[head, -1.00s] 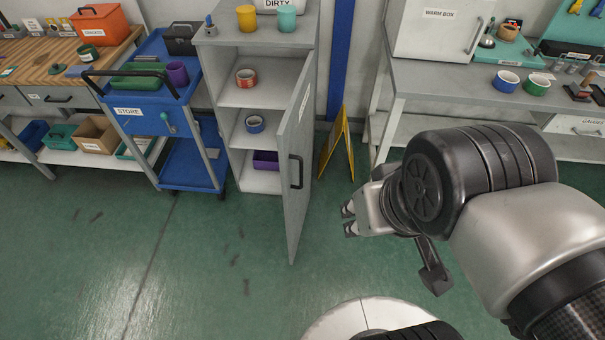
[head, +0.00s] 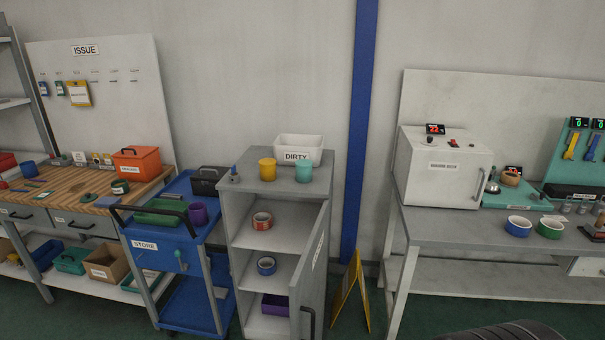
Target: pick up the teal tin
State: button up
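The teal tin (head: 304,171) stands upright on top of the grey cabinet (head: 251,184), near its right front corner. A yellow tin (head: 267,169) stands to its left, with a gap between them. The white bin marked DIRTY (head: 299,146) is just behind the teal tin. My gripper is out of view; only a dark rounded part of my arm shows at the bottom right edge.
The cabinet door (head: 315,270) stands open toward me. A yellow folding sign (head: 352,290) stands on the floor to its right. A blue cart (head: 165,234) is close on the left. A grey bench (head: 450,232) with a white warm box (head: 440,170) is on the right.

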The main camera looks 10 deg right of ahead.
aim_at(304, 168)
jog(key=i+j+u, duration=0.1)
jog(key=i+j, duration=0.25)
jog(key=i+j+u, duration=0.15)
jog(key=i+j, duration=0.15)
jog(key=i, duration=0.25)
jog(key=i+j+u, duration=0.1)
jog(key=i+j, duration=0.15)
jog(key=i, duration=0.2)
jog(key=i+j+u, duration=0.1)
jog(key=i+j, duration=0.15)
jog(key=i, duration=0.2)
